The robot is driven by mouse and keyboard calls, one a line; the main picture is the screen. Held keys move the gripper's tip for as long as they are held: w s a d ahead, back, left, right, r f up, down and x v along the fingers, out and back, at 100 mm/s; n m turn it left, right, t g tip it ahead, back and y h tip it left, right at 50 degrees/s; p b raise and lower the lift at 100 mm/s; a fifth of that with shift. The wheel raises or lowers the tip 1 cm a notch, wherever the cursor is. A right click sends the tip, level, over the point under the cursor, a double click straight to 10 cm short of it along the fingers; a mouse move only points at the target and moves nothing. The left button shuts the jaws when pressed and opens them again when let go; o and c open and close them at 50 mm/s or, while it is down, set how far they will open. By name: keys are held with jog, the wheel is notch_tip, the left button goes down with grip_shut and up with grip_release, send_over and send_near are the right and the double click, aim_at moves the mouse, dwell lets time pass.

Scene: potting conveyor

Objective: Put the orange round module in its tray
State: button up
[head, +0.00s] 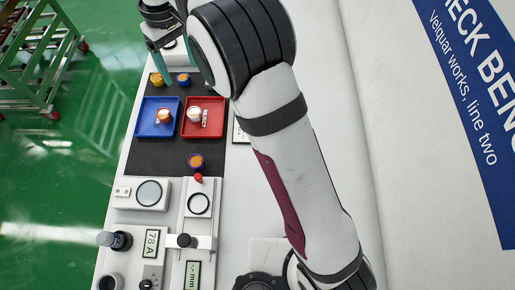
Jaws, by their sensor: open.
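A small orange-yellow round piece (156,79) stands on the dark mat at the far end. Beside it is a round piece with an orange top and blue body (183,79). A blue tray (145,128) holds an orange and white round piece (165,116). A red tray (214,127) holds a pale round piece with some orange (194,115). I cannot tell for sure which piece is the orange module. My gripper (178,66), with teal fingers, is open above the far end of the mat, near the two far pieces; my arm partly hides it.
Gauges and a display (152,242) fill the near bench. A green cart (35,60) stands on the floor at left. A white surface (400,170) lies at right.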

jog(key=s+d+r+m, duration=0.3)
jog(key=s+d, duration=0.1)
jog(key=d, duration=0.4)
jog(key=s+d+r+m, duration=0.3)
jog(key=s+d+m, duration=0.15)
jog(key=d, duration=0.35)
jog(key=s+d+f+m, duration=0.2)
jog(key=s+d+m, duration=0.2)
jog(key=s, duration=0.5)
jog(key=s+d+f+m+y, duration=0.1)
jog(key=s+d+f+m, duration=0.2)
jog(key=s, duration=0.6)
jog(key=shift+s+d+m+y, duration=0.3)
jog(key=shift+s+d+m, duration=0.05)
jog(key=shift+d, duration=0.3)
